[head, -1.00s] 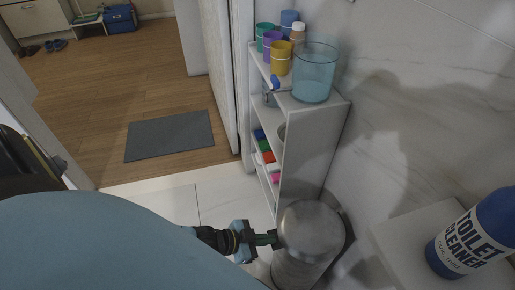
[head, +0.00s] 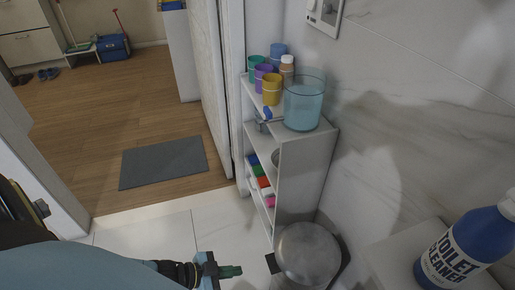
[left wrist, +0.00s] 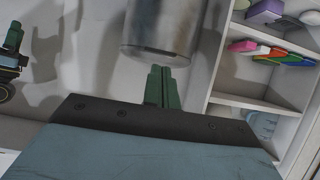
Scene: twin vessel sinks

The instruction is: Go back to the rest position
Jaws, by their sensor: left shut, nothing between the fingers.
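My left arm comes in from the left in the head view, and my left gripper (head: 231,271) is low in the picture with its green fingers together and nothing between them. It is just left of a round metal bin (head: 307,252), with a gap between them in the head view. In the left wrist view the closed green fingers (left wrist: 163,86) point toward the lower end of the metal bin (left wrist: 160,28). A second green-fingered gripper, seemingly my right one (left wrist: 13,37), shows at the left edge there; its opening is unclear.
A narrow white shelf (head: 307,172) holds several coloured cups and a blue clear tumbler (head: 303,104). A toilet cleaner bottle (head: 464,246) stands at the right. A grey mat (head: 163,162) lies on the wood floor beyond the doorway. White tiles (head: 160,238) left of the bin are clear.

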